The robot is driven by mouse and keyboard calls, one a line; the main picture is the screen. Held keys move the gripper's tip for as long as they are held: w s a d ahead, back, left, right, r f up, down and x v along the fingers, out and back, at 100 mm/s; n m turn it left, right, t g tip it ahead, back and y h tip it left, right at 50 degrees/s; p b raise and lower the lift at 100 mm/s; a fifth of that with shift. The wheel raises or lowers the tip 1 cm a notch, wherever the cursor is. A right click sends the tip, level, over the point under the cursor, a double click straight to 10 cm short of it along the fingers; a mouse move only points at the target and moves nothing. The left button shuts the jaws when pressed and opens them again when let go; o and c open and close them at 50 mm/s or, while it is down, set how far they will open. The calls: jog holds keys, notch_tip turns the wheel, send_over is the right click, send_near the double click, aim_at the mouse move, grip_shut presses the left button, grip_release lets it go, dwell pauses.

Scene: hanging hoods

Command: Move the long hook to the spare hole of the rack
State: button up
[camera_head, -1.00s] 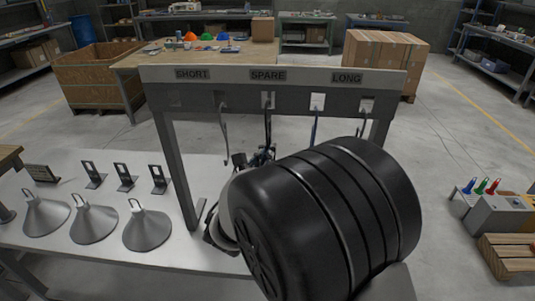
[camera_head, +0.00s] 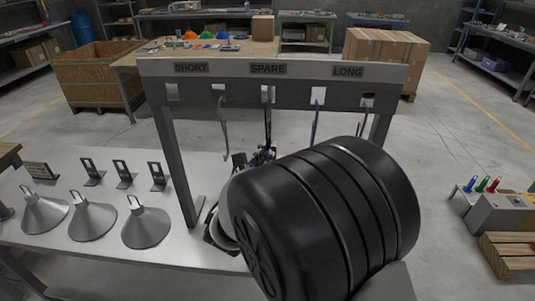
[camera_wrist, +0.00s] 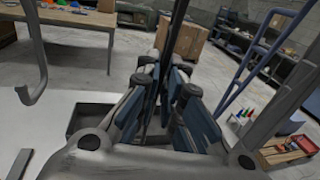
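The rack (camera_head: 300,72) has a beam labelled SHORT, SPARE and LONG with a row of square holes. A dark long hook (camera_head: 267,122) hangs down at the middle hole under SPARE. I cannot tell whether its top passes through that hole. My gripper (camera_head: 260,158) is at its lower part, mostly hidden behind my black arm link. In the wrist view the fingers (camera_wrist: 163,85) are closed in around the dark rod (camera_wrist: 176,25). Other hooks hang beside it: a grey one (camera_head: 223,125) to the left, a blue one (camera_head: 315,125) and another (camera_head: 362,122) to the right.
Several grey cone hoods (camera_head: 147,230) and small black brackets (camera_head: 158,176) stand on the white table (camera_head: 180,262) at left. The leftmost hole is empty. The blue hook (camera_wrist: 262,60) and a grey rack post (camera_wrist: 290,105) are close on the gripper's right.

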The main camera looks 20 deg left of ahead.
jog(key=o, duration=0.4)
